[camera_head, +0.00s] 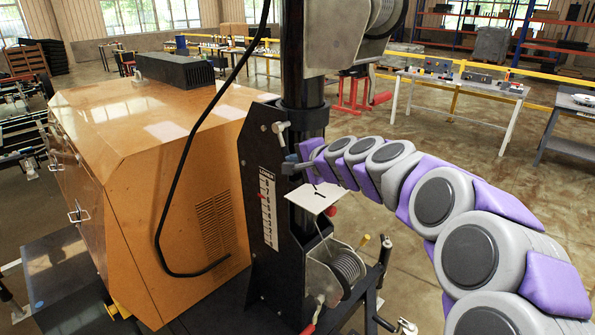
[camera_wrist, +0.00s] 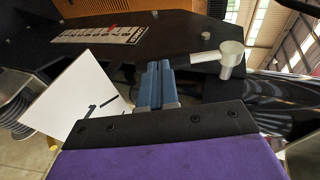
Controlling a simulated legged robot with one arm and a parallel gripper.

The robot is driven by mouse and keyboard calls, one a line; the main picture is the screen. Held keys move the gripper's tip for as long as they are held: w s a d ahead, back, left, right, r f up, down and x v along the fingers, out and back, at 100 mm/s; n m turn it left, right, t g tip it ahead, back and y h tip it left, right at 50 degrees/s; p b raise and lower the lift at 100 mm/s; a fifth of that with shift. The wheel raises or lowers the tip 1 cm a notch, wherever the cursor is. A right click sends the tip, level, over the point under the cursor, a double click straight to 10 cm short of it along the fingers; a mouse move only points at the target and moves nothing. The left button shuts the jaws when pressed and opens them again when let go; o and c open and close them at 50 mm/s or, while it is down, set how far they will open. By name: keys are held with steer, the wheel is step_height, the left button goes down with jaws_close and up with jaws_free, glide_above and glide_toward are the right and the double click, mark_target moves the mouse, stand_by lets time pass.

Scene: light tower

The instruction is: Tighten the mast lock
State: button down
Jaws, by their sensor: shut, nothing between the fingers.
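The mast lock appears to be the pale T-shaped handle (camera_head: 281,128) on the upper side of the black mast bracket (camera_head: 262,160). In the wrist view the same handle (camera_wrist: 231,57) stands to the right of my fingertips, its stem running left toward them. My gripper (camera_head: 290,167) is just below the handle in the head view, beside the bracket. In the wrist view its blue fingers (camera_wrist: 157,70) are together and empty, apart from the handle's round head. Whether a fingertip touches the stem or the bracket is unclear.
A white plate marked 1 (camera_head: 314,197) is below my gripper. A numbered label (camera_head: 267,208) is on the bracket. A winch drum (camera_head: 346,272) is lower on the mast. A black cable (camera_head: 185,170) hangs before the orange cabinet (camera_head: 150,150). Tables stand behind.

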steer(key=shift+w+a+f+b, duration=0.2)
steer(key=shift+f+b, duration=0.1)
steer(key=shift+b, duration=0.35)
steer(key=shift+w+a+f+b, duration=0.35)
steer(key=shift+w+a+f, duration=0.35)
steer(key=shift+a+f, duration=0.25)
steer(key=shift+r, duration=0.1)
